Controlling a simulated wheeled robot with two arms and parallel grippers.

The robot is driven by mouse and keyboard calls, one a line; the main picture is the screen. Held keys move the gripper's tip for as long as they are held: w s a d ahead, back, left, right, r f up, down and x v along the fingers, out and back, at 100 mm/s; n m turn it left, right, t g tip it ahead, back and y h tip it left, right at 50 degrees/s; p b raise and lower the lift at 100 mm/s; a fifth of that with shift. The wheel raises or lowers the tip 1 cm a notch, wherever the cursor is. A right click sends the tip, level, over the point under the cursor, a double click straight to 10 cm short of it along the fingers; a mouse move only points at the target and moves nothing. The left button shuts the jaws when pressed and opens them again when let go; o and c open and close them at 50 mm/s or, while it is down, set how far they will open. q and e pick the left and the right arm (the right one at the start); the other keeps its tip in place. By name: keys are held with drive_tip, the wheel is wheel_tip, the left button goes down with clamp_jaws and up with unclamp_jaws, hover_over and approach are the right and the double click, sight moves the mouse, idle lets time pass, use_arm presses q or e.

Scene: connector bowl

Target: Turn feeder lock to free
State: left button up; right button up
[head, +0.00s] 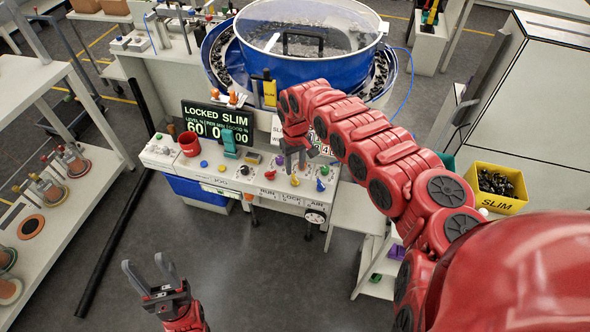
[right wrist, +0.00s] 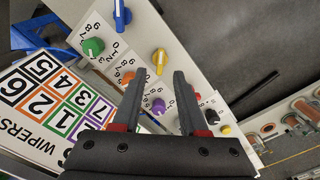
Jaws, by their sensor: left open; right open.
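The control panel (head: 215,172) stands below the display (head: 218,122), which reads LOCKED SLIM, 60 and 00. A yellow knob (head: 295,181) sits on the panel above the front-edge label that seems to read LOCK. In the right wrist view the yellow knob (right wrist: 160,58) shows just past the fingertips, between their lines, apart from them. My right gripper (head: 298,164) is open and empty above the panel; its fingers also show in the right wrist view (right wrist: 160,78). My left gripper (head: 149,271) is open and empty over the floor, away from the panel.
Close to the yellow knob are a purple knob (right wrist: 158,106), a green knob (right wrist: 93,46) and a blue knob (right wrist: 122,14). A red cup (head: 189,144) stands on the panel's left. The blue bowl feeder (head: 310,72) is behind. A yellow SLIM bin (head: 497,203) is at right.

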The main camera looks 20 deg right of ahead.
sight(295, 177)
drive_tip(key=shift+f, duration=2.4)
drive_tip(key=shift+s+r, duration=0.1)
clamp_jaws()
